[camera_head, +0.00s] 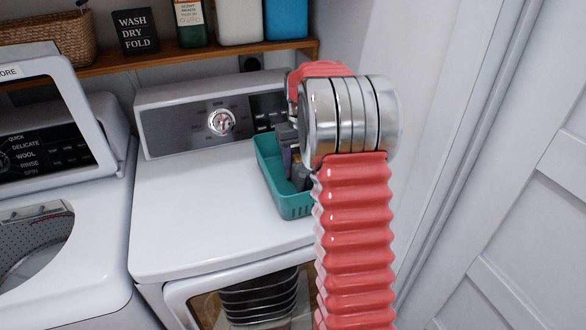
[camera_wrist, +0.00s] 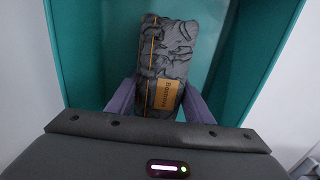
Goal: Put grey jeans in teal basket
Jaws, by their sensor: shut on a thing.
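The grey jeans (camera_wrist: 165,60) are a folded dark grey bundle with an orange stitch line and a tan label, seen in the wrist view. My gripper (camera_wrist: 157,100) is shut on them, with a purple finger on each side. The teal basket (camera_wrist: 85,50) surrounds the jeans on the far side and both sides in that view. In the head view the teal basket (camera_head: 297,207) sits on the right part of the white dryer top, and my gripper (camera_head: 291,168) reaches down into it. My arm hides the basket's right side. I cannot tell whether the jeans touch the basket floor.
The dryer top (camera_head: 205,210) is clear left of the basket. A washer (camera_head: 100,250) with its lid up stands at the left. A wooden shelf (camera_head: 180,62) with a wicker basket (camera_head: 55,35), a sign (camera_head: 135,31) and bottles runs above. A wall is close on the right.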

